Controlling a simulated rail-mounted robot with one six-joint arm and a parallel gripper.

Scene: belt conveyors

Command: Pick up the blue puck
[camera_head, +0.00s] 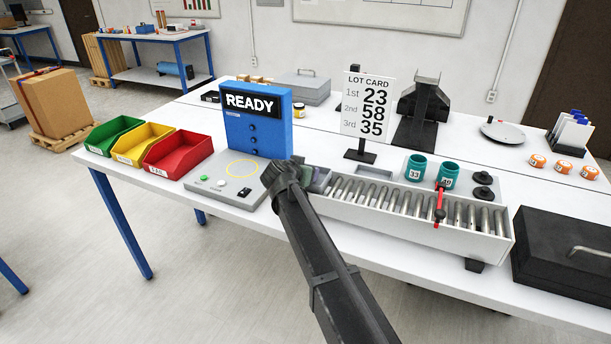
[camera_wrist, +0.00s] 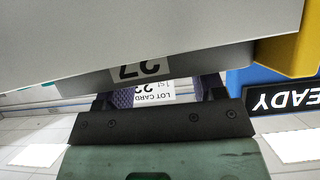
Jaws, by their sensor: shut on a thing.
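No blue puck can be made out in either view. In the wrist view my gripper (camera_wrist: 165,93) has purple textured pads on either side of a gap. A grey thing with an upside-down "27" label (camera_wrist: 140,68) is at the jaws, which are shut on it. Its full shape and whether it is a puck cannot be told. In the head view my gripper (camera_head: 303,178) is by the left end of the roller conveyor (camera_head: 400,225), mostly hidden by my dark arm.
A blue READY panel (camera_head: 258,128) stands behind a grey base with a yellow ring (camera_head: 243,168). Green, yellow and red bins (camera_head: 178,154) are at the left. A lot card (camera_head: 367,108) stands behind the conveyor. A red bar (camera_head: 439,204) crosses the rollers. A black case (camera_head: 565,250) is at the right.

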